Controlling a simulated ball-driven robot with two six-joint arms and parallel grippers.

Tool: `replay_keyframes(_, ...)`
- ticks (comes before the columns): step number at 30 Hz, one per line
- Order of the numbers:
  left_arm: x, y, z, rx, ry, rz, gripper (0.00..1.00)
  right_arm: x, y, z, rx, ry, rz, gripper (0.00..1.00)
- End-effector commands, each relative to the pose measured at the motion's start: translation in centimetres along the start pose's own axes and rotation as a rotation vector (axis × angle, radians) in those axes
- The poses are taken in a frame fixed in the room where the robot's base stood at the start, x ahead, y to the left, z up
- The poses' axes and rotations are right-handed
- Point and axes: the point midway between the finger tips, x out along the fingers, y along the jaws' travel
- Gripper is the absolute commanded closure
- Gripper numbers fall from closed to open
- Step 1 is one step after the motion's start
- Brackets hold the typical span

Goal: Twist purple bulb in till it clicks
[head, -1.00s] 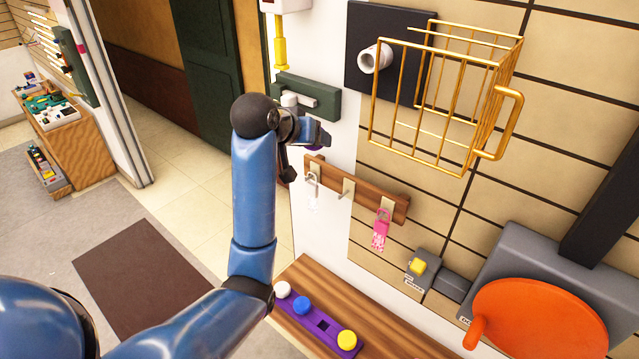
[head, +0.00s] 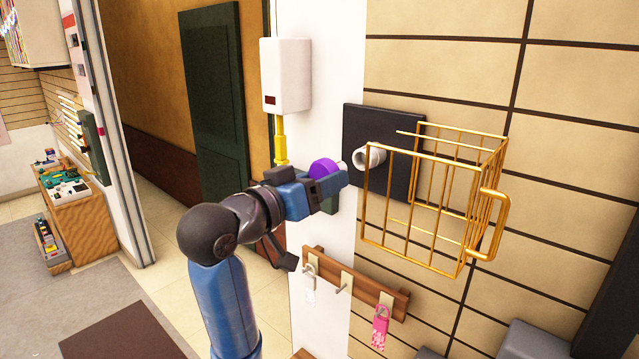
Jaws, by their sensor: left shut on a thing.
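My left gripper (head: 328,186) is shut on the purple bulb (head: 322,168) and partly covers it. The bulb's pale tip points right, towards the white socket (head: 370,157), and is close to it. I cannot tell whether they touch. The socket sticks out from a black square plate (head: 352,122) on the wall. A gold wire cage (head: 436,200) with a handle stands out from the plate, to the right of the socket. My right gripper is not in view.
A white box (head: 286,75) with a yellow stem (head: 281,140) hangs behind my gripper. The doorway and floor to the left are open.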

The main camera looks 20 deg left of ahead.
Motion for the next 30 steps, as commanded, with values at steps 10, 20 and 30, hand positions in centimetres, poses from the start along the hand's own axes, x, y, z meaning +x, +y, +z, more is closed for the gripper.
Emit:
replay_keyframes(10, 1.4, 0.0, 0.0, -0.001, 0.001, 0.002, 0.71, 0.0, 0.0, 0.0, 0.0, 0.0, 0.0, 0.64)
replay_keyframes(20, 3.1, 0.0, 0.0, -0.001, 0.0, 0.001, 0.71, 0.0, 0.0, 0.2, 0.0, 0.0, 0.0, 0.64)
replay_keyframes(30, 5.0, 0.0, 0.1, 0.0, 0.0, 0.0, 0.71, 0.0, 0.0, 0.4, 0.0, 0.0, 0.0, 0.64)
